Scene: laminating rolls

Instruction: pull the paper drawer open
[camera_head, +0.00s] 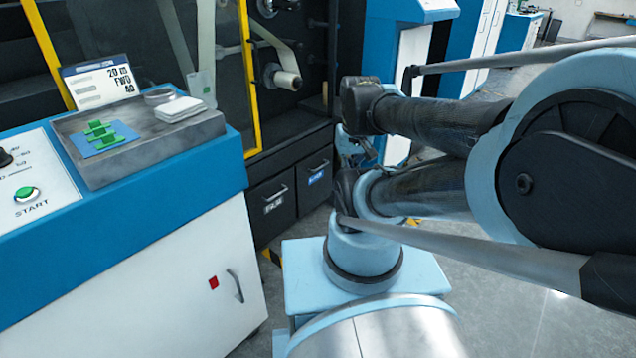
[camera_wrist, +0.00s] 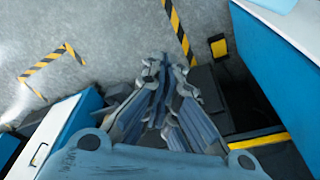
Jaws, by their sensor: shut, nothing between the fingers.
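Two dark drawers sit side by side, low in the black cabinet, in the head view. The left drawer (camera_head: 272,213) has a dark label with light lettering. The right drawer (camera_head: 315,192) has a blue label too small to read surely. Each has a bar handle, and both fronts look closed and flush. My gripper (camera_wrist: 164,68) is shut and empty in the wrist view, with dark grey shapes under and beside its fingers.
A blue and white console (camera_head: 130,270) with a grey tray (camera_head: 140,150) on top stands at the left. A yellow frame (camera_head: 249,80) edges the machine above the drawers. Black and yellow floor tape (camera_wrist: 180,30) shows in the wrist view. Grey floor (camera_wrist: 100,25) is open there.

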